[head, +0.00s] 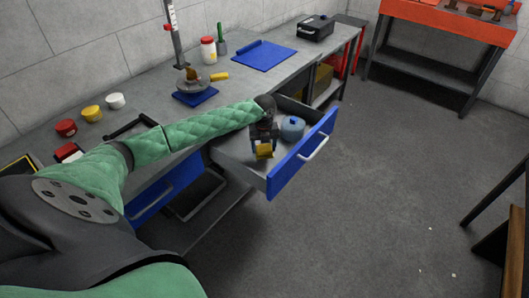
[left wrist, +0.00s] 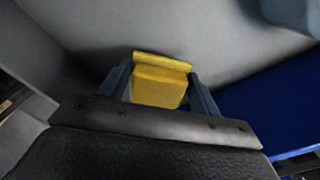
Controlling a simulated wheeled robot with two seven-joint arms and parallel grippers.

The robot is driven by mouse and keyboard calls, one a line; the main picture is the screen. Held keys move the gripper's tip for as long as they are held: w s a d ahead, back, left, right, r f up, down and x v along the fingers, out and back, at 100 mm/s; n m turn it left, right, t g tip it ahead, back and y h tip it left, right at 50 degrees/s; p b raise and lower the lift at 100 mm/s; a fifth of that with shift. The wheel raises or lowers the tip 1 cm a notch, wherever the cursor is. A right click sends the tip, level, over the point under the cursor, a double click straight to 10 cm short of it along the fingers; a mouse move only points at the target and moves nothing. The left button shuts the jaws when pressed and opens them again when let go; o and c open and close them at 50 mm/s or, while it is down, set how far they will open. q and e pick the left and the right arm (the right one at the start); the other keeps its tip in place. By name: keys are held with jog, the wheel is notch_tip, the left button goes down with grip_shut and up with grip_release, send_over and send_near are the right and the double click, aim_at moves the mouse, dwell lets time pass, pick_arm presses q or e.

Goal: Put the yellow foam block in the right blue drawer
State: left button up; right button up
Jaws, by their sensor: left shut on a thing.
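The yellow foam block (head: 264,151) is between the fingers of my left gripper (head: 264,146), which is shut on it. It also shows in the left wrist view (left wrist: 158,82), with a finger on each side. The right blue drawer (head: 300,155) is pulled open, and my left gripper is over its grey inside. I cannot tell whether the block touches the drawer floor. My right gripper is not in view.
A blue-grey round container (head: 292,128) with a knob sits in the drawer, just right of my left gripper. The left blue drawer (head: 165,190) is under the bench. The bench holds a blue mat (head: 263,55), jars and a black box (head: 315,28). Open floor lies to the right.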

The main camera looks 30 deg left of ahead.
aim_at(264, 154)
pick_arm(q)
jog(key=shift+f, duration=0.65)
jog(key=shift+f+p, duration=0.4)
jog(key=shift+f, duration=1.15)
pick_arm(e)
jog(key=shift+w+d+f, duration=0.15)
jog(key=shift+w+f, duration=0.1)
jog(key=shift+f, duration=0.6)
pick_arm(q)
jog(key=o, duration=0.9)
jog(key=shift+f, duration=0.15)
